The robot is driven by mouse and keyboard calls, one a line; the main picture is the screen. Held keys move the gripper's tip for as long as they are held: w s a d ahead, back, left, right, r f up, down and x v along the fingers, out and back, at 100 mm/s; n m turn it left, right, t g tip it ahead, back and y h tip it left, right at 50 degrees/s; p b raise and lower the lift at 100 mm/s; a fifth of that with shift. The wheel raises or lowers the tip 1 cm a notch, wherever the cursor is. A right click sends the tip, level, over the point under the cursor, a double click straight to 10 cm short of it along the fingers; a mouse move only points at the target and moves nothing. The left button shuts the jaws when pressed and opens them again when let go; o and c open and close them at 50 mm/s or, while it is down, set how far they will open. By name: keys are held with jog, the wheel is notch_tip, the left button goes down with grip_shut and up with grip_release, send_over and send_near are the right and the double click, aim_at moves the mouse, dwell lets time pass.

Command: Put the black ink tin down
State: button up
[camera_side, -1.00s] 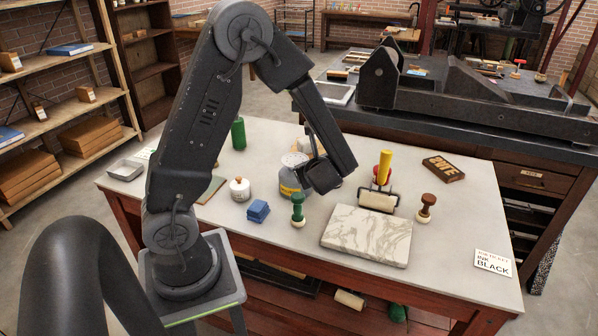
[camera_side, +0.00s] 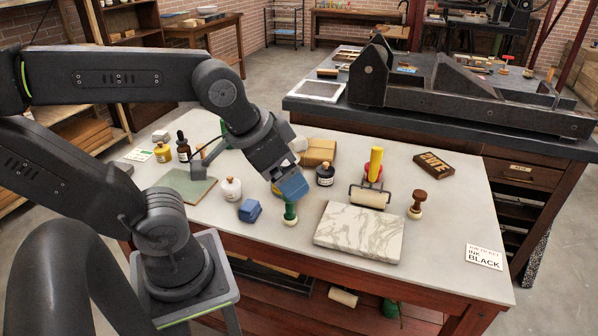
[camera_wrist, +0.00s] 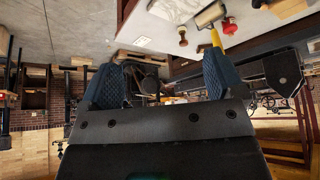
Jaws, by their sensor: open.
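My gripper (camera_side: 291,187) is above the middle of the table in the side view, its blue fingers low beside the green-handled stamp (camera_side: 290,212). In the wrist view my gripper (camera_wrist: 160,80) is open, with a wide gap and no tin visible between the fingers. I cannot make out the black ink tin; the gripper covers part of the table where a grey tin with a yellow band showed earlier. A small dark jar with a pale label (camera_side: 325,175) stands upright just right of the gripper.
A marble slab (camera_side: 358,232), a yellow-handled roller (camera_side: 374,178) and a brown stamp (camera_side: 417,204) are to the right. The table's front right is mostly clear.

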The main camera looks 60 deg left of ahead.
dwell(0.3)
jog(key=w+f+n+t+h, duration=0.1)
jog(key=w+n, duration=0.1)
jog(key=w, duration=0.8)
jog(key=n+g+y, duration=0.1)
jog(key=n+y, duration=0.7)
jog(key=n, duration=0.1)
send_over(325, 171)
jog(key=s+d, duration=0.4)
jog(key=d, duration=0.3)
notch_tip(325, 171, down, 18)
jog(key=x, duration=0.7)
jog(key=shift+s+a+f, duration=0.15)
jog(key=shift+a+f, duration=0.1)
jog(key=shift+a, duration=0.25)
jog(key=shift+x, duration=2.8)
jog(key=shift+s+a, duration=0.15)
jog(key=shift+c, duration=0.5)
